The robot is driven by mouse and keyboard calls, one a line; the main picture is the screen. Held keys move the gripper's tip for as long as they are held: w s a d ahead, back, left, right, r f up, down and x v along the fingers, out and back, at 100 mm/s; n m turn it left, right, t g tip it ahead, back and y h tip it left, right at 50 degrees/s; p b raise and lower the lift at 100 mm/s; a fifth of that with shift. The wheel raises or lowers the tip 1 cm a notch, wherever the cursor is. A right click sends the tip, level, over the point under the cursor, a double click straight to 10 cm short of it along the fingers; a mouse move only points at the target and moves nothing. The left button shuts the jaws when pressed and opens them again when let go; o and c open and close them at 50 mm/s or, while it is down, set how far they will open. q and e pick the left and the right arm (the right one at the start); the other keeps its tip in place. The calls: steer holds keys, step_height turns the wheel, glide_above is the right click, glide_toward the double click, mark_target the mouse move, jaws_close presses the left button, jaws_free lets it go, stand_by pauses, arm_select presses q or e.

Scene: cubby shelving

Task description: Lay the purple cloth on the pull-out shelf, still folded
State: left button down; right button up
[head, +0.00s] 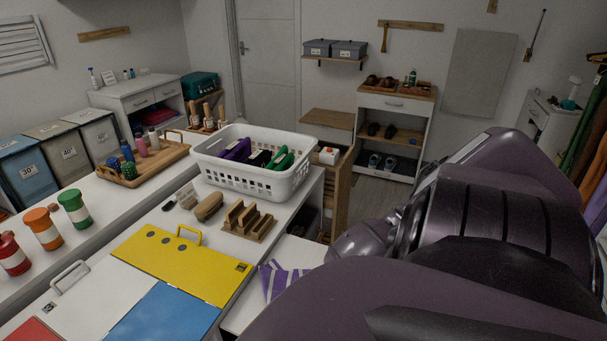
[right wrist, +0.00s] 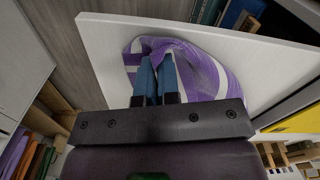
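In the right wrist view the cloth (right wrist: 207,72) lies curved against a white board, the pull-out shelf (right wrist: 105,55). The shelf also shows in the head view (head: 294,250) as a white surface beside the counter. My right gripper (right wrist: 158,58) has its blue fingers close together with cloth at their tips; it appears shut on the cloth. Its fingers are hidden in the head view. My left gripper is not in view.
A white basket (head: 255,185) with coloured items stands on the counter. A yellow panel (head: 178,262) and a wooden rack (head: 247,221) lie near the shelf. In the right wrist view, books (right wrist: 225,12) stand beyond the white board.

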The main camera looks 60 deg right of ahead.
steer(key=o, duration=0.9)
steer(key=shift+s+a+r+p, duration=0.2)
steer(key=shift+a+r+p, duration=0.05)
steer(key=shift+r+p, duration=0.5)
steer(key=shift+s+a+r+p, duration=0.2)
steer(key=shift+r+p, duration=0.3)
steer(key=shift+r, duration=0.35)
step_height(320, 180, up, 7)
steer(key=s+a, duration=0.1)
steer(key=a, duration=0.1)
steer(key=shift+s+a, duration=0.25)
steer(key=shift+a, duration=0.05)
